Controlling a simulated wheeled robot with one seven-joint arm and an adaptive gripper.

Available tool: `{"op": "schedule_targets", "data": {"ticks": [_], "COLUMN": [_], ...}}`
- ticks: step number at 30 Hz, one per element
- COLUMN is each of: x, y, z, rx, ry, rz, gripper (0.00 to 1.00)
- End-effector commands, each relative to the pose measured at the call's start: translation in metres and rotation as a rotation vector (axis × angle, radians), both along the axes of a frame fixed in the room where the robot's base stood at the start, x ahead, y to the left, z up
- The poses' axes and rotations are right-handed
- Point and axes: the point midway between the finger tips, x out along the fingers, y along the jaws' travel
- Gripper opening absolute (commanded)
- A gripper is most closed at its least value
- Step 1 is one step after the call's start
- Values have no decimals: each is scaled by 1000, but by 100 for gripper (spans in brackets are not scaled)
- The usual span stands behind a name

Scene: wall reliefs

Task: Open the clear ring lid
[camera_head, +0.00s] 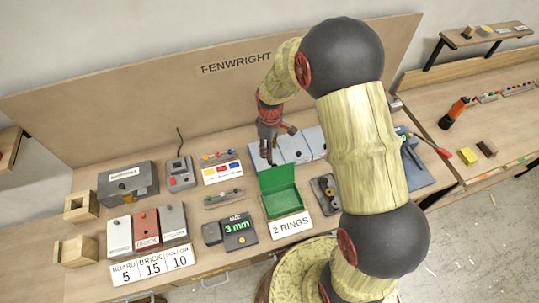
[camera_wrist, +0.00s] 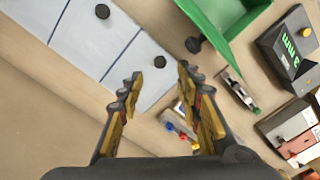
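A row of pale blue-grey panels (camera_head: 294,146) with dark round knobs lies behind the green box; they look like flat lids. In the wrist view, two knobs show on the panels (camera_wrist: 75,38). I cannot tell which panel, if any, is the clear ring lid. My gripper (camera_head: 268,150) is above the left end of this row, pointing down. In the wrist view my gripper (camera_wrist: 158,92) has its fingers apart with nothing between them. The knobs lie beyond the fingertips, and no contact shows. My arm hides the row's right end.
An open green box (camera_head: 284,201) stands behind a "2 RINGS" card (camera_head: 291,224). A 3 mm gauge (camera_head: 238,232), a grey plate with dark rings (camera_head: 326,193) and several lidded blocks (camera_head: 146,229) share the bench. A tall backboard (camera_head: 200,90) stands behind. Bare wood shows between items.

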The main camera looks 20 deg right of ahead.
Motion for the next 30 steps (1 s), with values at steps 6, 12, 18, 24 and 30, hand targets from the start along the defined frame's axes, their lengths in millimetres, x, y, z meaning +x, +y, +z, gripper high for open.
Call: {"op": "schedule_targets", "data": {"ticks": [6, 12, 18, 24, 30], "x": [-1, -1, -1, 0, 0], "y": [0, 0, 0, 0, 0], "z": [-34, -59, -69, -69, -69], "rx": [0, 0, 0, 0, 0], "ry": [4, 1, 0, 0, 0], "rz": [-1, -2, -2, -2, -2], "gripper": [35, 35, 35, 35, 25]}}
